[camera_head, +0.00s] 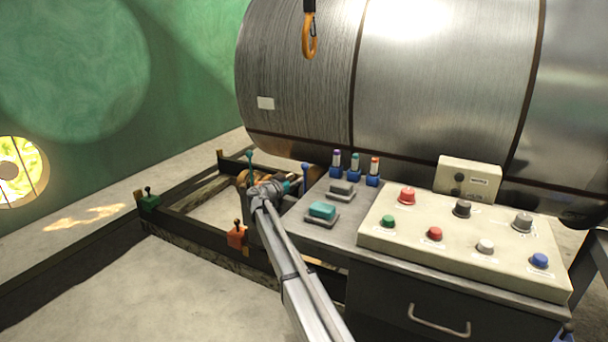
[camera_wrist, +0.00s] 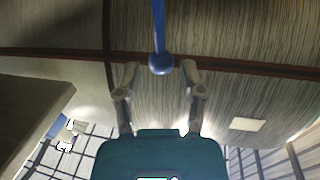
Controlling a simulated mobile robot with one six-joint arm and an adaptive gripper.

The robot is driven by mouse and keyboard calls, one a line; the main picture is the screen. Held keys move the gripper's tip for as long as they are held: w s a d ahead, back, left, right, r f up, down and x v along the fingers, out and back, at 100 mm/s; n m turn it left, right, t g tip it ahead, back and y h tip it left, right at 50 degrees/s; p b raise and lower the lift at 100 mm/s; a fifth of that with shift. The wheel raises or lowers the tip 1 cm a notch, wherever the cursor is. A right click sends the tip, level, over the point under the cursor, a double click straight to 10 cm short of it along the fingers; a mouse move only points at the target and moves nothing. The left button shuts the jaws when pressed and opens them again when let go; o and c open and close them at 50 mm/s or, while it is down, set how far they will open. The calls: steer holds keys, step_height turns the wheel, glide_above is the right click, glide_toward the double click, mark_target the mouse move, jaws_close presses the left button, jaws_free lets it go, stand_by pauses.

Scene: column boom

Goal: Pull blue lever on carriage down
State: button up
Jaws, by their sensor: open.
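The blue lever (camera_head: 305,176) stands upright at the carriage (camera_head: 243,178), below the big drum. In the wrist view the lever's blue shaft (camera_wrist: 158,25) comes in from the top edge and ends in a round knob (camera_wrist: 160,63). My gripper (camera_wrist: 161,72) is open, with one finger on each side of the knob. Gaps show between the knob and both fingers, so they look apart; how far the knob sits in depth I cannot tell. In the head view my gripper (camera_head: 289,187) is just left of the lever, its fingers hard to make out.
A teal lever (camera_head: 251,158) rises just behind my wrist. The grey desk with a button panel (camera_head: 465,245) stands close on the right. The metal drum (camera_head: 440,80) hangs above, with an orange hook (camera_head: 309,38). Red (camera_head: 237,235) and green (camera_head: 149,201) levered blocks sit on the rails.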

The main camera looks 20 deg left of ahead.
mark_target(305, 173)
steer(key=shift+x, duration=3.05)
steer(key=shift+c, duration=0.3)
jaws_close()
